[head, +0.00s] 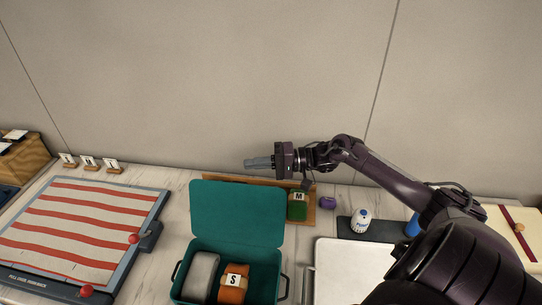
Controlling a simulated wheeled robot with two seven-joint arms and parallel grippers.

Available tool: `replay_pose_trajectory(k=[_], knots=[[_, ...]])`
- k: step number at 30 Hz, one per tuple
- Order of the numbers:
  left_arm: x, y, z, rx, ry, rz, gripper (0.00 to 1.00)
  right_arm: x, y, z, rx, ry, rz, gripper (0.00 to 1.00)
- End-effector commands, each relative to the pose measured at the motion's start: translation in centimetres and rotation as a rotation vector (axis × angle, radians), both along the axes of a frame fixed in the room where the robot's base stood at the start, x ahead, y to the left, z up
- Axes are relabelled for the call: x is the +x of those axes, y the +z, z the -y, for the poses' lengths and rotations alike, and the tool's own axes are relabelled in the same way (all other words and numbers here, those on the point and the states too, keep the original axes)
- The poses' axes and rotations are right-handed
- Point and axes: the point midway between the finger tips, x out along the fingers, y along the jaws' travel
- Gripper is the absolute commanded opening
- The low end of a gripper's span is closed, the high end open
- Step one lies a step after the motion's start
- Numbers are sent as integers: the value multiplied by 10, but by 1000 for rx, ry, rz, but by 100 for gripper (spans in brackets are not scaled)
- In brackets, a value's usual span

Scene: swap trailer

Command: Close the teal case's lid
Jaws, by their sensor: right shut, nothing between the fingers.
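The teal case (184,277) stands on the counter at the bottom centre of the head view. Its lid (238,212) is raised and leans back, upright to slightly tilted. Inside lie a grey item (201,276) and an orange item (232,294) with an "S" tag. My right gripper (247,163) is shut and empty. It points left and appears above and behind the lid's top edge, apart from it. My left gripper is not in view.
Behind the lid is a wooden tray (311,213) with a green item (298,209) tagged "M". A purple object (328,203), a white bottle (361,221) and a white board (345,270) are to the right. A red-striped panel (75,232) fills the left.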

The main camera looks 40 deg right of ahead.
Motion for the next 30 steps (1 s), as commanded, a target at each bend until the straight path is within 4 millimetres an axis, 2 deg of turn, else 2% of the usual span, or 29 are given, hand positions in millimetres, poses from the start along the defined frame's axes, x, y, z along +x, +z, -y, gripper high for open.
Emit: replay_pose_trajectory(k=[3,11,30], knots=[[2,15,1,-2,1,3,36,-6,0,-12,1,1,-5,0],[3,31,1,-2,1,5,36,-21,-5,-29,0,0,-1,0],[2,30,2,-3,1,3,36,-19,-6,-32,-18,0,16,0]])
